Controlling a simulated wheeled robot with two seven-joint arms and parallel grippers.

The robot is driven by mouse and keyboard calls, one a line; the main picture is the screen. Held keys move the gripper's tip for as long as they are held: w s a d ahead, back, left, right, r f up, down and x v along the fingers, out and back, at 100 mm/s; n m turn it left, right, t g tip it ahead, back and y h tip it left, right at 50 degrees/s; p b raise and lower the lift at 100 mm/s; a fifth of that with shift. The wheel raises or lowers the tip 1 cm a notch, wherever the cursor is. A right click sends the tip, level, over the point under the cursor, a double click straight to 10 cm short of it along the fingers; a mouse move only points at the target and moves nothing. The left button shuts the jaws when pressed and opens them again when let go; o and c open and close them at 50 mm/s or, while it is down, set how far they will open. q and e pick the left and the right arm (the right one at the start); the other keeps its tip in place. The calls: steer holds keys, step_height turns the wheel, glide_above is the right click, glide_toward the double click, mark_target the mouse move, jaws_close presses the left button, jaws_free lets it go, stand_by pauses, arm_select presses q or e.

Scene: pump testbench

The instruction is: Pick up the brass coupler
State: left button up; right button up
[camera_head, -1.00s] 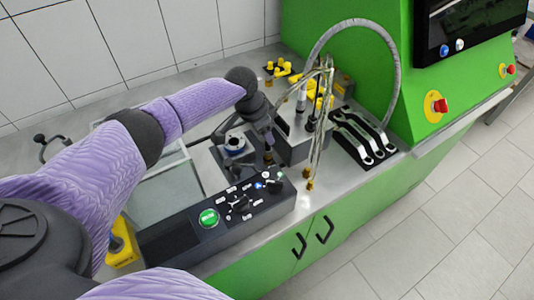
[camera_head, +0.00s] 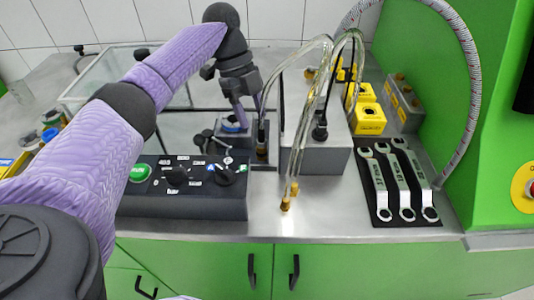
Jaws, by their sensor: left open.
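I cannot tell for sure which one is the coupler. My left gripper (camera_head: 240,118) is open and points down, left of and behind these brass pieces, over the area behind the control panel. Its fingertips are small and partly merge with dark parts below, near a blue and white ring (camera_head: 234,125). My right gripper is not in view.
A black control panel (camera_head: 185,205) with a green button lies in front of my left gripper. A grey block (camera_head: 320,157) and clear hoses (camera_head: 318,95) stand to the right. Wrenches (camera_head: 400,185) lie on a black mat farther right. The bench's front strip is bare.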

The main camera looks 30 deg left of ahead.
mark_target(259, 139)
arm_select(q)
steer(key=b+x, duration=0.1)
steer(key=x, duration=0.6)
steer(key=shift+f+b, duration=0.35)
steer(key=shift+b, duration=0.05)
steer(key=shift+d+f, duration=0.1)
jaws_close()
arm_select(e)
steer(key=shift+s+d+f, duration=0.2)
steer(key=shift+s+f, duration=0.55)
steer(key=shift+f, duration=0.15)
